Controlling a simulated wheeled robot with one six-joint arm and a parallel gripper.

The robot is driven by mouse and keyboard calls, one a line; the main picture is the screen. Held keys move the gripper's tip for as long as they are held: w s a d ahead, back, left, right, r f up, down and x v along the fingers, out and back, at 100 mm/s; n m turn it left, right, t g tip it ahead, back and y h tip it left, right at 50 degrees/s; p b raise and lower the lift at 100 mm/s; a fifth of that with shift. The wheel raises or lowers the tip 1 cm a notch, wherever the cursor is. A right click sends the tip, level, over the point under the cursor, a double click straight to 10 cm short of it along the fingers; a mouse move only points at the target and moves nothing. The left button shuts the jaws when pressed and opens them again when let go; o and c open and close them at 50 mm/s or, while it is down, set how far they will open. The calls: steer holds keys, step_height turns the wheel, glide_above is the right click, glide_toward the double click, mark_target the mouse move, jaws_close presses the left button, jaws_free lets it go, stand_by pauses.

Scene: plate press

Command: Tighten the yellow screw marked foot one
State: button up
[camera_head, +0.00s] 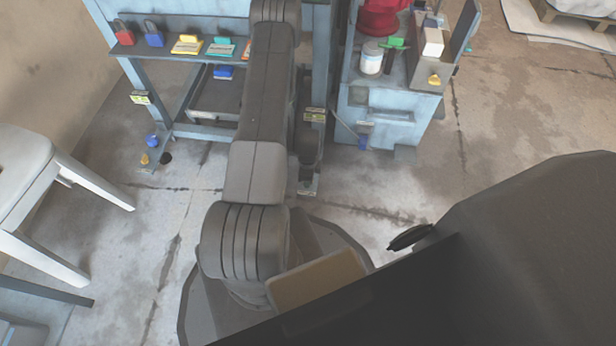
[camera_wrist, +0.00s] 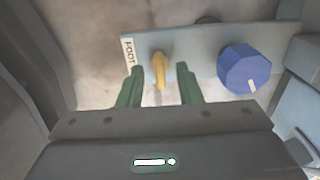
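In the wrist view, my gripper (camera_wrist: 161,78) is open, with its two green fingers pointing at a grey foot plate (camera_wrist: 200,47). A yellow screw (camera_wrist: 160,68) with a winged head stands on the plate and shows between the fingertips, with a gap on each side. I cannot tell whether the tips are level with it or short of it. A white label (camera_wrist: 129,52) beside it reads "FOOT"; its number is not readable. In the head view my gripper is hidden behind my arm. A small yellow screw (camera_head: 145,158) shows near the floor at the left leg.
A blue knob (camera_wrist: 243,68) stands on the plate close to the right finger. In the head view, a blue bench (camera_head: 128,50) holds padlocks and coloured tags. A blue cabinet (camera_head: 385,100) stands right of my arm, and a white stool (camera_head: 30,165) at the left.

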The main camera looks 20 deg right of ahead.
step_height(320, 180, up, 14)
steer(key=p, duration=0.4)
steer(key=shift+f, duration=0.15)
step_height(320, 180, down, 14)
steer(key=b, duration=0.4)
stand_by(0.4)
